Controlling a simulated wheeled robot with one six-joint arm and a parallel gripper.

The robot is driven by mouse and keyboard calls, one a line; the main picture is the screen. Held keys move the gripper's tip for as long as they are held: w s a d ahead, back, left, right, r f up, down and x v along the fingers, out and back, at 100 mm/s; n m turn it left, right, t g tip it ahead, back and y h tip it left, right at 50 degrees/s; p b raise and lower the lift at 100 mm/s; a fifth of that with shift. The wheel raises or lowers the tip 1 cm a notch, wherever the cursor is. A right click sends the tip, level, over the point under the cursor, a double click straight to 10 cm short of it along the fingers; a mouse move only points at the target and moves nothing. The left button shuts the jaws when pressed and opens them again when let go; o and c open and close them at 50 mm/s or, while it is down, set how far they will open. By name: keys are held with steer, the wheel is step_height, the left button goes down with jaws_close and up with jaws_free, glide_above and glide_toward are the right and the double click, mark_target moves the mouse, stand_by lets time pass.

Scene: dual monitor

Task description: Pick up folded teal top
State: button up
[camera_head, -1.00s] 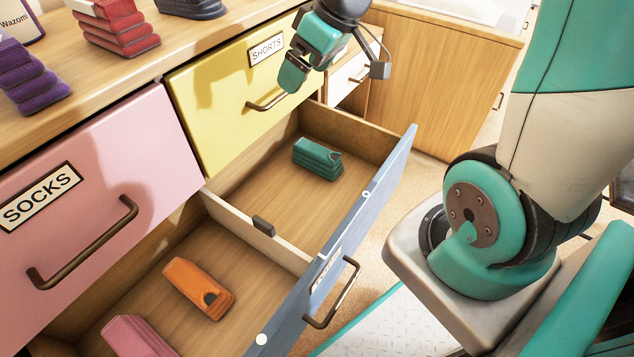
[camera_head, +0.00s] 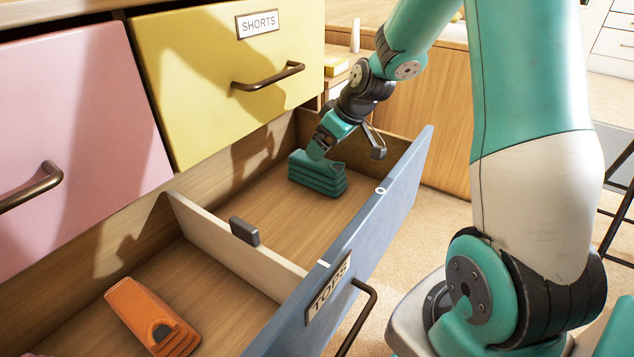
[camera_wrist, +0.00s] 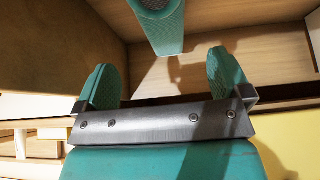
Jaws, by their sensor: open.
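The folded teal top (camera_head: 318,178) is a small layered stack lying in the far compartment of the open blue TOPS drawer (camera_head: 345,262). My gripper (camera_head: 319,149) is open, reaching down into that compartment at the top's upper edge. I cannot tell whether they touch. In the wrist view my gripper (camera_wrist: 162,66) shows two teal fingers on a grey bar. A teal piece also hangs at the upper middle there; I cannot tell whether it is a finger or the folded top. Bare wood shows between the fingers.
A pale divider (camera_head: 232,240) with a dark clip splits the drawer. An orange folded garment (camera_head: 150,315) lies in the near compartment. The yellow SHORTS drawer (camera_head: 220,80) and the pink drawer (camera_head: 85,130) are shut above. Compartment floor left of the teal top is clear.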

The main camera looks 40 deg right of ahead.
mark_target(322, 160)
steer(key=b+x, duration=0.1)
steer(key=x, duration=0.2)
steer(key=shift+f, duration=0.15)
steer(key=b+x, duration=0.4)
steer(key=x, duration=0.1)
steer(key=shift+s+f, duration=0.1)
steer(key=shift+f, duration=0.15)
steer(key=shift+r, duration=0.1)
steer(key=c, duration=1.1)
